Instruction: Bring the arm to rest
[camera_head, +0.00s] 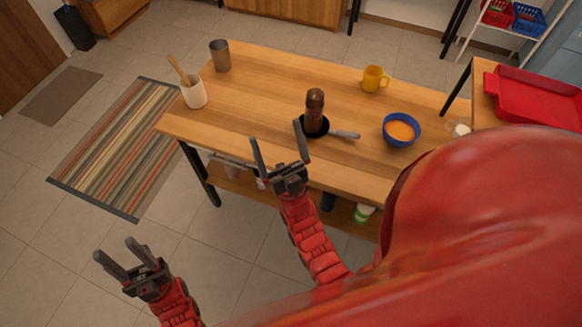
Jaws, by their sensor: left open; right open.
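My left gripper (114,249) is open and empty at the lower left, over the tiled floor and clear of the table. My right gripper (276,133) is open and empty, its fingers overlapping the front edge of the wooden table (275,85) in the picture. Its height above the table cannot be told. A brown pepper mill (314,105) stands upright on the table at a small black pan (322,131) with a grey handle. I cannot tell if it is in the pan or behind it. My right gripper's fingers appear just left of the pan, apart from the mill.
A blue bowl (401,143) with orange contents and a yellow mug (373,79) are on the table's right. A white crock (194,95) with a wooden utensil and a metal cup (219,56) are at its left. A red tray (532,98) lies on another table at right.

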